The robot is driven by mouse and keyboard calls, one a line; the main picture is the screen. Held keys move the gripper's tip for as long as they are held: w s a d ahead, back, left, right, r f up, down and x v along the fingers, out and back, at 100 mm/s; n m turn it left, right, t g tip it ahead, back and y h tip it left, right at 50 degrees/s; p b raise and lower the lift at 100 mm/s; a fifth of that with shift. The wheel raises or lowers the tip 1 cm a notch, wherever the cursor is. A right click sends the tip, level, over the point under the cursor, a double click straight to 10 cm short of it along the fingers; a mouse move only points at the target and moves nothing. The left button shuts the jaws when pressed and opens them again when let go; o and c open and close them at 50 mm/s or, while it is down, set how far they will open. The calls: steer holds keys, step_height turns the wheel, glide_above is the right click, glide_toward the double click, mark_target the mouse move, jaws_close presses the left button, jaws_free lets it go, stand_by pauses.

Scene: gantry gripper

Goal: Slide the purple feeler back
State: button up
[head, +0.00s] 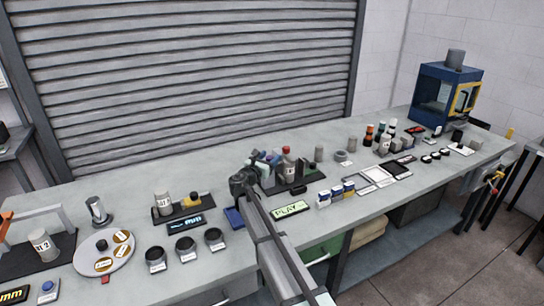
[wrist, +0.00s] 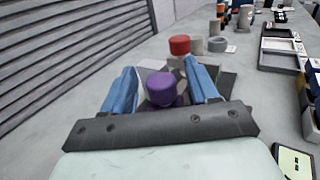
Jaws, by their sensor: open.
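The purple feeler (wrist: 161,90) shows in the wrist view as a rounded purple knob low between the fingers of my gripper (wrist: 162,78). The blue fingers stand apart, one on each side of the knob, and the gripper is open. I cannot tell whether either finger touches it. The feeler's lower part is hidden behind the dark gripper bar. In the head view my gripper (head: 267,161) is over the dark stand at the middle of the bench, and the feeler cannot be clearly made out there.
A red-capped bottle (head: 287,163) stands just beyond the gripper; its red cap (wrist: 180,45) shows in the wrist view. A PLAY sign (head: 290,208) and small blue-and-white boxes (head: 337,192) lie along the front. A round dial plate (head: 104,252) is at left.

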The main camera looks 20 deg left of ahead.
steer(key=shift+w+d, duration=0.25)
steer(key=shift+w, duration=0.95)
jaws_close()
